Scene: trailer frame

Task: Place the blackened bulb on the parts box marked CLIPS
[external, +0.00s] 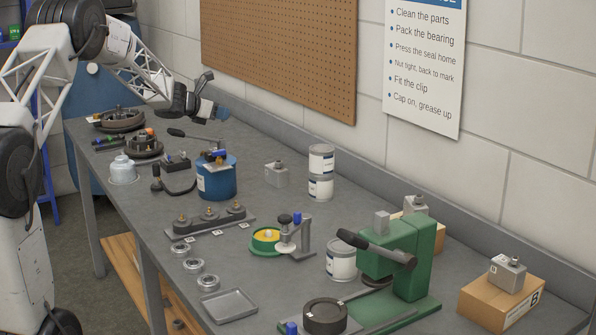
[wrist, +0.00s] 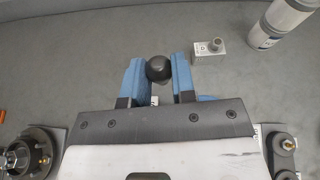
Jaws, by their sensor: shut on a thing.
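My gripper (wrist: 158,80) has blue fingers closed on a round black bulb (wrist: 159,68), which shows between the fingertips in the wrist view. In the external view my gripper (external: 210,111) is raised over the far end of the bench, and the bulb cannot be made out there. No box with a readable CLIPS mark shows. A cardboard box with a letter B (external: 498,303) stands at the near right, with a grey metal part on top. Another cardboard box (external: 438,236) is partly hidden behind the green press.
A small grey labelled block (external: 277,174) stands near two stacked cans (external: 321,172); it also shows in the wrist view (wrist: 209,49). A blue tin (external: 216,180), hub parts (external: 122,119) and a green press (external: 405,260) occupy the bench. An empty tray (external: 229,305) lies in front.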

